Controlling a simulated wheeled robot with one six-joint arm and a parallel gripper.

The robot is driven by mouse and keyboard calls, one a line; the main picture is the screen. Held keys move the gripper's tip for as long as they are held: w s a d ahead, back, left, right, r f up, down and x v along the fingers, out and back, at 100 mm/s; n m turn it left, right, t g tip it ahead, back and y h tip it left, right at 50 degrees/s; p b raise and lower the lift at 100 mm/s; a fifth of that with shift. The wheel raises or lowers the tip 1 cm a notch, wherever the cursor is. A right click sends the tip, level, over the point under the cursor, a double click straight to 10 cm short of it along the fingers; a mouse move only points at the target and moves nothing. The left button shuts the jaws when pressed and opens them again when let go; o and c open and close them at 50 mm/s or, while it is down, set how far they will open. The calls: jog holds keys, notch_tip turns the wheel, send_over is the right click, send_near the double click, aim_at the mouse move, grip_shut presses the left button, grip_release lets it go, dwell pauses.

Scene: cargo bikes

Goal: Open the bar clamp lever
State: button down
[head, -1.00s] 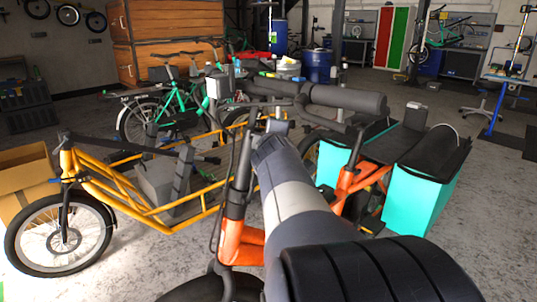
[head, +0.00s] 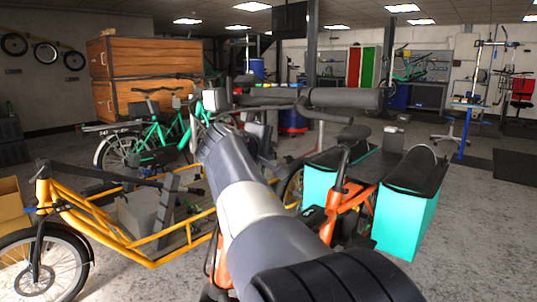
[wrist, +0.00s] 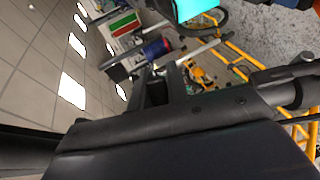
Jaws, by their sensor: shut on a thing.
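The orange cargo bike (head: 347,212) stands right in front of me in the head view. Its dark handlebar grip (head: 345,98) runs level across the middle, and a pale box-like part (head: 215,98) sits at the bar's left. My grey and white arm reaches up to the left toward this bar and covers the stem. The gripper's jaws cannot be made out in the head view. In the wrist view the dark jaws of my gripper (wrist: 160,85) stand above a large dark body. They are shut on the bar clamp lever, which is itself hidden.
A yellow cargo bike (head: 150,250) stands close on the left, with green bikes (head: 155,135) behind it. Teal bags (head: 405,215) hang on the orange bike. Wooden crates (head: 100,60) stand at the back left. Open floor (head: 475,220) lies to the right.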

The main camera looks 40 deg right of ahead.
jog(key=shift+s+a+m+g, duration=0.2)
jog(key=shift+m+g, duration=0.2)
jog(key=shift+g, duration=0.2)
jog(key=c, duration=1.4)
grip_release()
jog(key=shift+o, duration=0.2)
jog(key=shift+r, duration=0.1)
jog(key=p+v, duration=0.3)
jog(key=v, duration=0.7)
jog(key=shift+a, duration=0.45)
jog(key=shift+s, duration=0.1)
